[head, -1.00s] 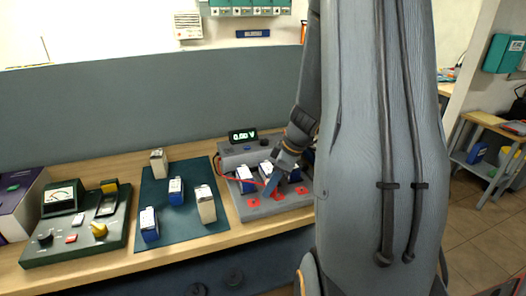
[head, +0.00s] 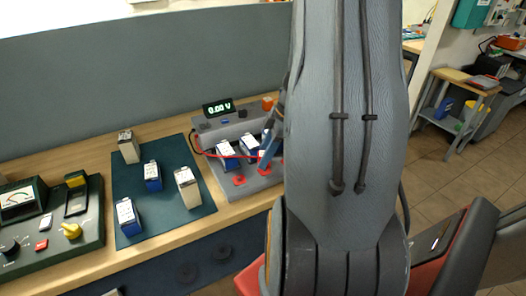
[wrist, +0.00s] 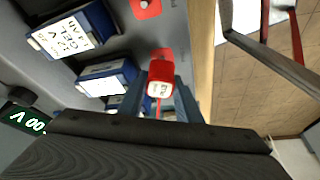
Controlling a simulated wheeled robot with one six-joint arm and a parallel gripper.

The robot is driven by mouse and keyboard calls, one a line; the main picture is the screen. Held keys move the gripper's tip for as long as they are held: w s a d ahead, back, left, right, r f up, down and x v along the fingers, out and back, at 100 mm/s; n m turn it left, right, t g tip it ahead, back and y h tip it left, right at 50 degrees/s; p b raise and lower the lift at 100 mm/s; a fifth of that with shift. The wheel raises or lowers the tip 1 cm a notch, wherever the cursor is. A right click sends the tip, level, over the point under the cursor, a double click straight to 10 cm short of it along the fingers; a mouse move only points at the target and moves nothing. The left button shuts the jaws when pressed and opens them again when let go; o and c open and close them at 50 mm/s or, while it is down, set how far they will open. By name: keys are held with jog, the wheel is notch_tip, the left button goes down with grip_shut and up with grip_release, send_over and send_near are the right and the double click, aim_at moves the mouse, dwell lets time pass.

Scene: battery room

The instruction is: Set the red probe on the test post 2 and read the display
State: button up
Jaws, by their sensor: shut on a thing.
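The red probe (wrist: 160,76) is held between the fingers of my gripper (wrist: 160,90), which is shut on it. In the wrist view it stands over a red post pad on the grey tester; I cannot tell whether its tip touches. In the head view my gripper (head: 265,150) is low over the tester (head: 205,139), partly hidden by my arm. A red post (head: 239,181) shows left of the gripper, and a bare one shows in the wrist view (wrist: 146,8). Post numbers are not readable. The display (head: 219,107) reads 0.00 V.
Blue cells with white labels (head: 227,158) sit in the tester beside the gripper. A red cable (head: 207,154) runs across it. A dark green mat (head: 202,200) with several cells lies to the left, then a green analog meter (head: 70,255). My arm hides the tester's right side.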

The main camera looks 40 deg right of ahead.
jog(key=shift+f+b, duration=0.3)
jog(key=shift+f, duration=0.6)
jog(key=shift+b, duration=0.8)
dwell(0.8)
jog(key=shift+f+b, duration=0.65)
jog(key=shift+b, duration=0.05)
jog(key=o, duration=0.9)
jog(key=p+v, duration=0.6)
jog(key=v, duration=0.5)
dwell(0.3)
dwell(0.5)
